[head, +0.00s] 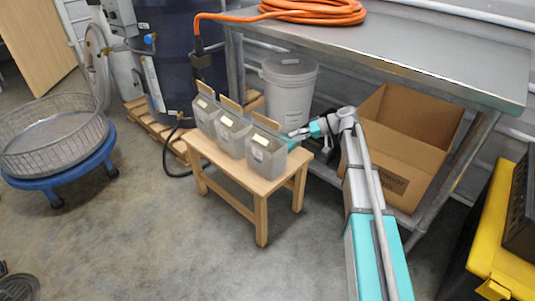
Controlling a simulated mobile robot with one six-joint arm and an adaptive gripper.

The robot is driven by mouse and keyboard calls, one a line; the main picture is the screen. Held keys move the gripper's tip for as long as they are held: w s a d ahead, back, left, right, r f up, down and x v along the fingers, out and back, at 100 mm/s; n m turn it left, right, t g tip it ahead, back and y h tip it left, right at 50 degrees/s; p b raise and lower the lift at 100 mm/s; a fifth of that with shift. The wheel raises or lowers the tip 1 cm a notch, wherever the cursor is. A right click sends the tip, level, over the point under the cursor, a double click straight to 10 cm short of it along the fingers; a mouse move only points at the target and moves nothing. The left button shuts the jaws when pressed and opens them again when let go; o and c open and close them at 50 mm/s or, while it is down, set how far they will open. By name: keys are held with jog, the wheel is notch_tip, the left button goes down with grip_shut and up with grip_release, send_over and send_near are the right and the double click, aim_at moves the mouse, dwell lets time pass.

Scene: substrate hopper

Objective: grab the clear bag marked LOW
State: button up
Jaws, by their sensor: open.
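Three clear, greyish containers stand in a row on a small wooden stool (240,178), each with a tan card standing behind its top. They are the left one (205,118), the middle one (231,138) and the right one (265,158). Each has a small pale label on its front, too small to read, so I cannot tell which is marked LOW. My gripper (293,136) is open beside the upper right of the right container, coming in from the right. I cannot tell whether it touches the container.
A white bucket (288,90) and an open cardboard box (395,165) are behind the stool, under a metal table (430,50). An orange hose (315,10) lies on the table. A wire basket (50,140) on a blue dolly (75,177) stands left. Floor in front is clear.

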aim_at(272, 144)
jog(key=shift+b+x, duration=0.65)
jog(key=shift+x, duration=1.35)
jog(key=shift+b+x, duration=1.2)
jog(key=shift+x, duration=1.6)
jog(key=shift+s, duration=0.1)
grip_shut()
